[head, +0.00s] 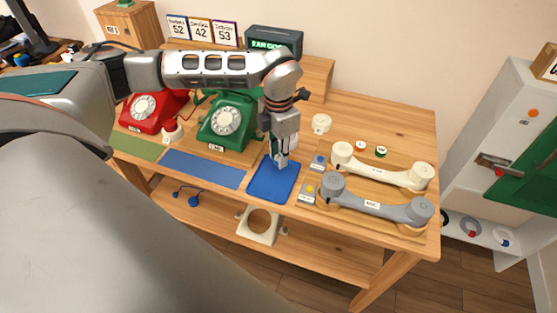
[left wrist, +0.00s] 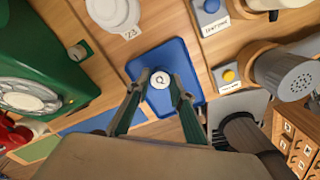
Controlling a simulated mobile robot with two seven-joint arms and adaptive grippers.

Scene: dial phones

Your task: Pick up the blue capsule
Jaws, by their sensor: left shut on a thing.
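My left gripper (head: 281,160) points down over the blue mat (head: 274,184), near its back edge. In the left wrist view its two fingers are closed on a small round capsule (left wrist: 160,80) with a white face and a dark mark. I take this for the blue capsule, though its side hardly shows against the mat. The capsule is hidden by the fingers in the head view. I cannot tell whether it touches the mat or is just above it. My right gripper is not in view.
A green dial phone (head: 228,122) stands left of my gripper, a red one (head: 147,110) farther left. White (head: 381,171) and grey (head: 375,207) handsets lie to the right. Red (head: 361,145) and green (head: 381,151) capsules sit behind them. A long blue mat (head: 203,169) lies to the left.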

